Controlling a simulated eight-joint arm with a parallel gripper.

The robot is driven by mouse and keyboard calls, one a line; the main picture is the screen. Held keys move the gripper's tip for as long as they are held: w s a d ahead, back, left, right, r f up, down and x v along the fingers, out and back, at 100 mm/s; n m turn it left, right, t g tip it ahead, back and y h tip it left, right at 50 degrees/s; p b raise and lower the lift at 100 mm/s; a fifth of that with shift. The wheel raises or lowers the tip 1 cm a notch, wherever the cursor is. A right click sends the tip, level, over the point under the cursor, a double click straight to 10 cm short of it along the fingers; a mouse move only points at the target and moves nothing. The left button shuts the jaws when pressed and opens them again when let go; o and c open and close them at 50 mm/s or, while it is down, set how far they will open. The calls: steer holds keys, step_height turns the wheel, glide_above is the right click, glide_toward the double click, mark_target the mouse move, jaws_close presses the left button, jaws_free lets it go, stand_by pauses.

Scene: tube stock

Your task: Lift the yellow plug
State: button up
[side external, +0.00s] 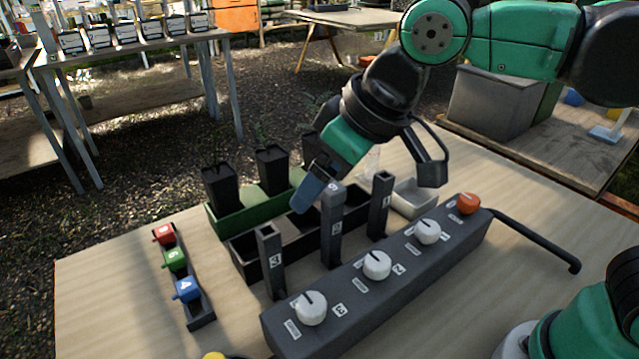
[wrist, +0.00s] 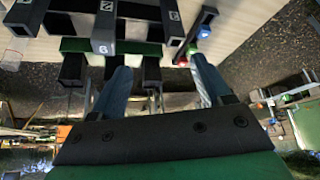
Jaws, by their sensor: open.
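A yellow piece (side external: 213,355), probably the yellow plug, shows at the bottom edge of the side view, mostly cut off. I cannot make it out in the wrist view. Red (side external: 164,235), green (side external: 175,260) and blue (side external: 187,290) numbered plugs sit in a narrow dark rack (side external: 203,321) at the left. My gripper (side external: 312,192) points down above the table, close to the tall dark tube marked 2 (side external: 333,245) and far from the yellow piece. In the wrist view my gripper (wrist: 160,63) has its fingers wide apart, with nothing held.
Tubes marked 3 (side external: 272,265) and one behind (side external: 379,205) stand upright beside a dark box with white knobs (side external: 377,265) and an orange knob (side external: 468,203). Black pots stand in a green tray (side external: 228,224). A grey bin (side external: 413,200) sits behind.

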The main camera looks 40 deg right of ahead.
steer(key=s+a+f+n+g, duration=0.1)
steer(key=s+a+n, duration=0.15)
steer(key=a, duration=0.45)
steer(key=s+a+f+n+g, duration=0.15)
steer(key=s+a, duration=0.25)
steer(key=a, duration=0.4)
steer(key=shift+t+y, duration=0.25)
steer(key=shift+y, duration=0.15)
steer(key=shift+s+d+f+x, duration=0.15)
steer(key=shift+d+x, duration=0.2)
steer(key=shift+x, duration=1.35)
steer(key=shift+s+d+f+x, duration=0.1)
steer(key=shift+d+x, duration=0.2)
steer(key=shift+x, duration=1.4)
steer(key=shift+s+d+f+x, duration=0.15)
steer(key=shift+d+x, duration=0.2)
steer(key=shift+x, duration=1.4)
jaws_close()
steer(key=shift+r, duration=0.15)
